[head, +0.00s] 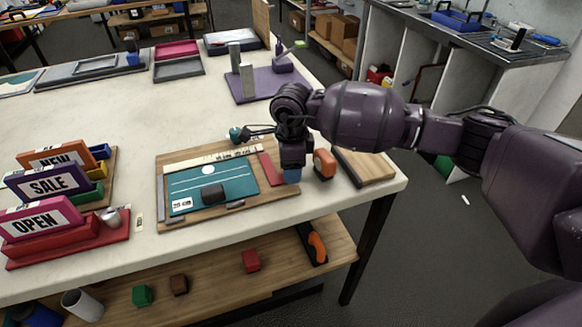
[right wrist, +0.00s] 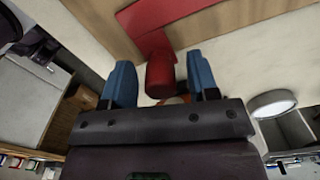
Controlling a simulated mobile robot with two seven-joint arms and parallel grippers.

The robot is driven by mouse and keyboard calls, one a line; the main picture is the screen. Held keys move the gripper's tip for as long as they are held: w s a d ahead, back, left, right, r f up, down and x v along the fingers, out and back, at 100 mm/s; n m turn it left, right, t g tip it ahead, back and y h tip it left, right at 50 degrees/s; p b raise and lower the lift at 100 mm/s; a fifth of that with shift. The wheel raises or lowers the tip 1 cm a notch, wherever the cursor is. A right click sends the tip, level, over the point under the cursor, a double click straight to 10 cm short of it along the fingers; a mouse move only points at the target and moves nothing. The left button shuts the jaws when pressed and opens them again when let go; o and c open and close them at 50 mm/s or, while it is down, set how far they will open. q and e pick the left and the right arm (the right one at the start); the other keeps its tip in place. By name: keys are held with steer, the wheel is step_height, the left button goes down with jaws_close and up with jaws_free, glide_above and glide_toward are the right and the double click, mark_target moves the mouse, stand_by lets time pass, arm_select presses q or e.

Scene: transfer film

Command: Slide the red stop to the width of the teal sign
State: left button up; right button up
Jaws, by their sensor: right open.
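The teal sign (head: 236,178) lies flat on a wooden board (head: 172,226), with white lines and a small white label on it. A dark block rests on the sign near its front edge. The red stop (head: 267,168) is a bar across the board, to the right of the sign; a gap shows between them. My right gripper (head: 292,174) is at the board's right side, beside the stop. In the right wrist view, its blue fingers are open, with the stop's red knob (right wrist: 160,76) between them, apart from both. My left gripper is out of view.
A pale scale strip (head: 213,158) runs along the board's back. An orange-handled tool (head: 324,163) stands just right of my right gripper, near a wooden block (head: 365,168) at the table's edge. Sign stands (head: 65,240) fill the left front. The table behind the board is mostly clear.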

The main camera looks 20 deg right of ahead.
mark_target(277, 180)
steer(key=shift+f, duration=0.3)
jaws_close()
steer(key=shift+a, duration=1.85)
jaws_free()
steer(key=shift+d, duration=0.1)
step_height(277, 180, up, 11)
steer(key=shift+s+f, duration=0.1)
